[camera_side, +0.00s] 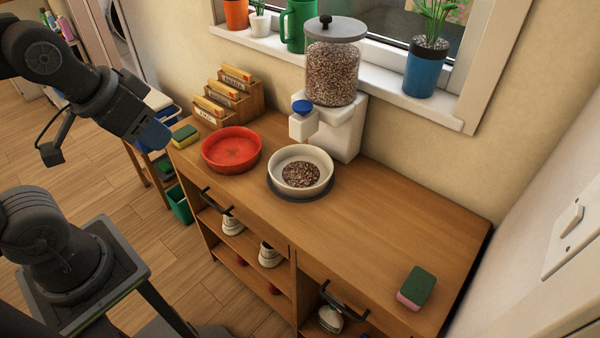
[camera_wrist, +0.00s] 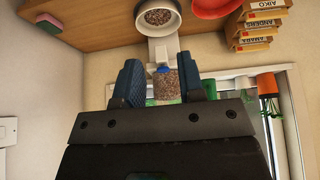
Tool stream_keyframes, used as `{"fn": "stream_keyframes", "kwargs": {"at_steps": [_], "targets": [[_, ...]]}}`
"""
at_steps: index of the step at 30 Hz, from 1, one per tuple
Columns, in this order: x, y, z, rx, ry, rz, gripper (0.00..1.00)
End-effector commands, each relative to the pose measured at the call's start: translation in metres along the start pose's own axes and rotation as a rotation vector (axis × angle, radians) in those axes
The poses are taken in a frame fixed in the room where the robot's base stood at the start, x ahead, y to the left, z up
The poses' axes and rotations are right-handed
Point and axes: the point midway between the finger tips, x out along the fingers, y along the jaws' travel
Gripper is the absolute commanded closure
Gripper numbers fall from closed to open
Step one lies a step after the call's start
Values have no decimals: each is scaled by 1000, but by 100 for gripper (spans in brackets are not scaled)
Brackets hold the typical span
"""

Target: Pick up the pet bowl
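A cream bowl (camera_side: 324,166) holding brown kibble stands upright on a dark round base (camera_side: 300,196), below the spout of a food dispenser (camera_side: 352,121). An empty red bowl (camera_side: 231,150) stands left of it on the wooden cabinet top. In the wrist view, which appears upside down, the cream bowl (camera_wrist: 175,27) and red bowl (camera_wrist: 212,7) are at the top edge, partly cut off. My gripper (camera_side: 154,134) is left of both bowls, apart from them. Its blue fingers (camera_wrist: 162,88) are spread with nothing held between them.
A yellow-green sponge (camera_side: 184,132) lies at the cabinet's left end, near my gripper in the picture. A wooden packet rack (camera_side: 243,105) stands behind the red bowl. A pink-green sponge (camera_side: 415,289) lies front right. The right part of the top is mostly clear.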

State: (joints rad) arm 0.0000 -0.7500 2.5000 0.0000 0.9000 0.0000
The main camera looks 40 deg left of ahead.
Motion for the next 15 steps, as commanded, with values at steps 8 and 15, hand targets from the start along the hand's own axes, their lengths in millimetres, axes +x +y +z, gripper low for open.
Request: {"fn": "stream_keyframes", "kwargs": {"at_steps": [8,15], "targets": [[2,0,-4,-26,-12,-7,64],[37,2,-44,-295,-96,-91,64]]}}
